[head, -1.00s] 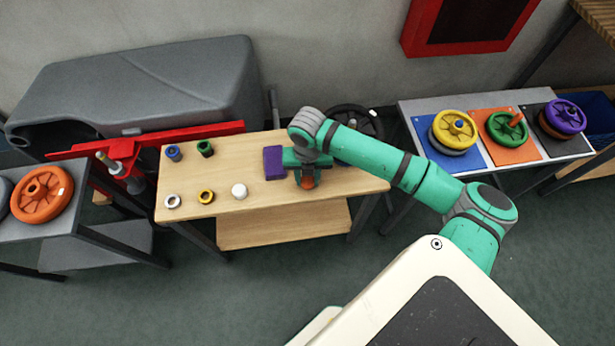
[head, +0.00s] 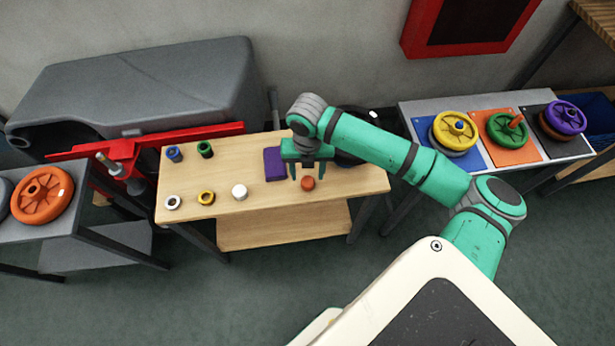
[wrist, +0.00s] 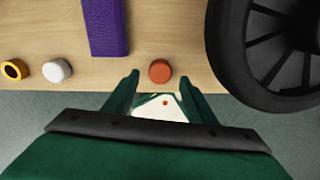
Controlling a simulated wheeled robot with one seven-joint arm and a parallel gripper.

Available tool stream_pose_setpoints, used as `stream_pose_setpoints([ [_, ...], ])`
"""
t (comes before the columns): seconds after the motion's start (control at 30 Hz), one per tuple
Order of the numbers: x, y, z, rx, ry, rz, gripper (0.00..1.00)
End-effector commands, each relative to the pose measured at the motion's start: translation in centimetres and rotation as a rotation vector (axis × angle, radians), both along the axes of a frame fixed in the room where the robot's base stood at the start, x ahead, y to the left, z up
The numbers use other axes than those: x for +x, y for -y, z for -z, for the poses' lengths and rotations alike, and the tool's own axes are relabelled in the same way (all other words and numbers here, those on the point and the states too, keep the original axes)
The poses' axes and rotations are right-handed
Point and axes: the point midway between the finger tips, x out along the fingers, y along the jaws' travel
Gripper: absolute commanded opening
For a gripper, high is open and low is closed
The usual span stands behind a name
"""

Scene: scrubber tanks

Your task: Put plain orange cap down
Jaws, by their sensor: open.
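The plain orange cap (head: 308,183) stands on the wooden table (head: 255,215), near its front edge. It also shows in the wrist view (wrist: 160,71), just beyond the fingertips and between their lines. My gripper (head: 307,176) is open and empty, with its fingers apart above and behind the cap in the head view. The gripper's two fingers also show in the wrist view (wrist: 158,80), clear of the cap.
A purple block (head: 274,163) lies left of the cap, and a black wheel (wrist: 268,50) stands to its right. Several small caps, including a white one (head: 239,191), stand on the table's left. A side table (head: 545,160) holds coloured wheels.

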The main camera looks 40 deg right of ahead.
Motion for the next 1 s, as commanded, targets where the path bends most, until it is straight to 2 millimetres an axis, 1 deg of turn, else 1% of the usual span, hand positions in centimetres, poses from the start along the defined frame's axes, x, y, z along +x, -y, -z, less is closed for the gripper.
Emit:
stream_pose_setpoints([
  [0.03, 0.0, 0.0, -1.2, -0.002, 0.001, -0.003, 0.51],
  [0.1, 0.0, 0.1, -2.6, -0.003, 0.002, -0.002, 0.51],
  [0.3, 0.0, 0.0, -5.8, -0.002, 0.001, -0.001, 0.51],
  [0.4, 0.0, 0.0, -6.8, 0.000, 0.000, -0.002, 0.51],
  [0.5, 0.0, -0.1, -7.3, -0.001, -0.001, -0.002, 0.51],
  [0.77, 0.1, -0.2, -7.5, 0.002, 0.003, -0.002, 0.51],
  [0.87, 1.4, -1.6, -7.4, 0.026, 0.040, 0.003, 0.51],
  [0.97, 4.5, -5.1, -7.5, 0.087, 0.129, 0.019, 0.51],
  [1.0, 6.1, -7.1, -7.7, 0.122, 0.176, 0.031, 0.51],
])
